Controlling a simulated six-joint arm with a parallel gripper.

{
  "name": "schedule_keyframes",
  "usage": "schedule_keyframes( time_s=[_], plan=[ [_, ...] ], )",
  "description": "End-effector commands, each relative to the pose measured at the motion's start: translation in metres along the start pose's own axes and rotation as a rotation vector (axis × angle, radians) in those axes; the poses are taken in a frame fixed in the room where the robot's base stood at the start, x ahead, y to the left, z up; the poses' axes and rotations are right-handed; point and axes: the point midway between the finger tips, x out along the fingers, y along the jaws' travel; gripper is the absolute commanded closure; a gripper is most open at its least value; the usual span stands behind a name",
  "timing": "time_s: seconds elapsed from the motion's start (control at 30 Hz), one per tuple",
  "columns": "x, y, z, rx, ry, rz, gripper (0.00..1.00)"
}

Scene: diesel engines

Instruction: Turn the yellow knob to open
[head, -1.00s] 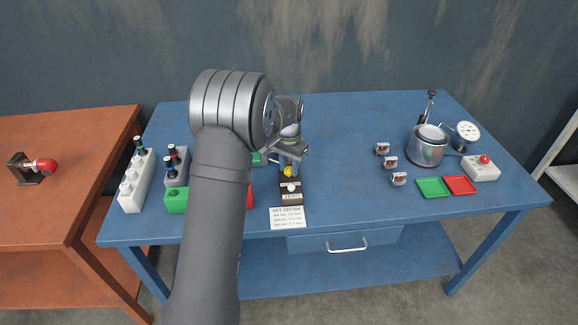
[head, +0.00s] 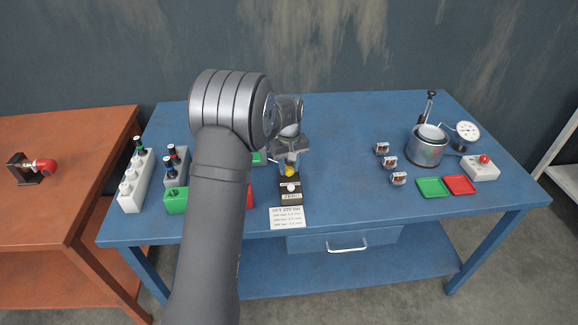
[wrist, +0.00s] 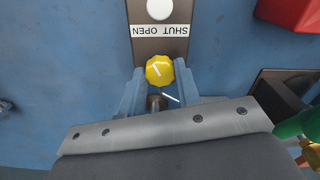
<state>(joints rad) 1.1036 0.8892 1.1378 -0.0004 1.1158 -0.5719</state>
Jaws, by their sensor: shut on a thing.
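The yellow knob (wrist: 159,70) sits on a dark plate (wrist: 139,50) with a white label (wrist: 160,31) reading SHUT and OPEN, upside down in the wrist view. A pale mark slants across the knob's face. My gripper (wrist: 160,79) is shut on the knob, one finger on each side. In the head view the knob (head: 289,171) shows just below my gripper (head: 289,160). The plate stands on the blue table, with a round white button or lamp (head: 290,188) in front of the knob. My arm hides part of the table to the left.
A printed card (head: 287,217) lies in front of the plate. Left are a white rack (head: 134,185) and a green block (head: 176,200). Right are several small parts, a metal pot (head: 427,148), green (head: 432,188) and red (head: 460,185) trays. The table between is clear.

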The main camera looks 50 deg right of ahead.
Motion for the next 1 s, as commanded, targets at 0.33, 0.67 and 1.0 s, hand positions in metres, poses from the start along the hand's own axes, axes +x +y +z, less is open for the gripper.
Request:
schedule_keyframes(
  time_s=[0.33, 0.67, 1.0],
  plan=[
    [-0.002, 0.0007, -0.0018, -0.24, 0.006, 0.004, 0.93],
    [-0.0022, 0.0006, -0.002, -0.34, 0.006, 0.004, 0.93],
    [-0.0024, 0.0006, -0.0021, -0.353, 0.006, 0.004, 0.92]
  ],
)
